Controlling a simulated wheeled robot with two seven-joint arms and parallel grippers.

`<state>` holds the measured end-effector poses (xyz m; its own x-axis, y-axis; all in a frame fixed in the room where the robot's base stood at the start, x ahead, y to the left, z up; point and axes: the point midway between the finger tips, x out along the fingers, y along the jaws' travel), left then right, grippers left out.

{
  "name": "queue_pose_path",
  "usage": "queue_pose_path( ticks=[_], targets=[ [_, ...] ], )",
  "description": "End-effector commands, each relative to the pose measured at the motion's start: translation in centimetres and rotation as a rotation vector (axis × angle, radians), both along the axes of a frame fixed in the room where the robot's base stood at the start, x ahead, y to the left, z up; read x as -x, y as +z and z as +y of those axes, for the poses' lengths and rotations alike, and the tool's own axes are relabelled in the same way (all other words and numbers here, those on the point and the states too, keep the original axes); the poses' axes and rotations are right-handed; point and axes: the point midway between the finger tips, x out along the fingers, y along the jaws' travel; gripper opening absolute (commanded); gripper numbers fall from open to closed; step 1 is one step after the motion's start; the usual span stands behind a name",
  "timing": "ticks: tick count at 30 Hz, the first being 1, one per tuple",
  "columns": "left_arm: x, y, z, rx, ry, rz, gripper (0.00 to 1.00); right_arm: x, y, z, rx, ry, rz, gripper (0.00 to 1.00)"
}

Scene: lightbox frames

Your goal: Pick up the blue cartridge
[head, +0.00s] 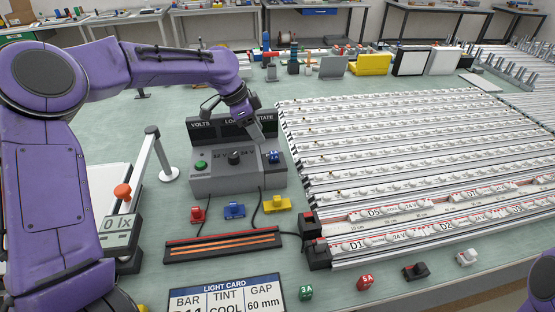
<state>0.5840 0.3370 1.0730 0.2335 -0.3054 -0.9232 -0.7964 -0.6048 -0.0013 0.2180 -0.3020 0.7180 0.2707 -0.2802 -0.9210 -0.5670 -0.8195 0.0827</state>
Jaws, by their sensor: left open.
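A small blue cartridge-like block (273,156) sits on the right of the sloped front of a grey supply box (236,182). Another small blue piece (235,211) lies on the bench in front of the box, between a red and a yellow one. My left gripper (259,132) is open and points down in front of the box's display panel. It is just above and slightly left of the blue block on the box, apart from it. The fingers are small and partly blend into the dark panel. Part of my right arm shows at the lower right corner; its gripper is out of view.
The box also has a green button (200,165) and a black knob (235,157). Rows of light bars (400,150) fill the right. A striped dark tray (222,244), a light card (226,297), and green (306,293) and red (366,282) fuses lie in front.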

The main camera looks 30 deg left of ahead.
Motion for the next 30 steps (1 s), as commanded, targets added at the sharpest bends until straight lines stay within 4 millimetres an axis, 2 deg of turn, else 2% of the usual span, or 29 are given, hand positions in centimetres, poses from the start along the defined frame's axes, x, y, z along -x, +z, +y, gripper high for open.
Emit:
queue_pose_path(
  ticks=[3, 8, 11, 16, 24, 25, 29, 30],
  targets=[
    [-0.5, -2.0, -0.8, -0.001, -0.002, 0.005, 0.49, 0.0, 0.6, 0.0, 0.0, 0.0, 0.0, 0.0],
    [-1.0, -3.8, -1.5, -0.001, -0.002, 0.004, 0.49, 0.0, 1.0, 0.0, 0.0, 0.0, 0.0, 0.0],
    [-1.4, -5.0, -2.3, -0.002, -0.004, 0.006, 0.49, 0.0, 1.9, 0.0, 0.001, 0.0, -0.001, 0.0],
    [-2.3, -7.6, -3.4, -0.002, -0.003, 0.003, 0.49, 0.0, 2.7, 0.0, 0.001, 0.0, -0.001, 0.0],
    [-2.5, -8.3, -3.5, -0.002, -0.003, 0.0, 0.49, 0.0, 2.6, 0.0, 0.001, 0.0, -0.001, 0.0],
    [-2.5, -8.3, -3.5, -0.002, -0.003, 0.0, 0.42, 0.0, 2.6, 0.0, 0.001, 0.0, -0.001, 0.0],
    [-2.5, -8.3, -3.5, -0.002, -0.003, 0.0, 0.0, 0.0, 2.6, 0.0, 0.001, 0.0, -0.001, 0.0],
    [-2.5, -8.3, -3.5, -0.002, -0.003, 0.0, 0.0, 0.0, 2.6, 0.0, 0.001, 0.0, -0.001, 0.0]
  ],
)
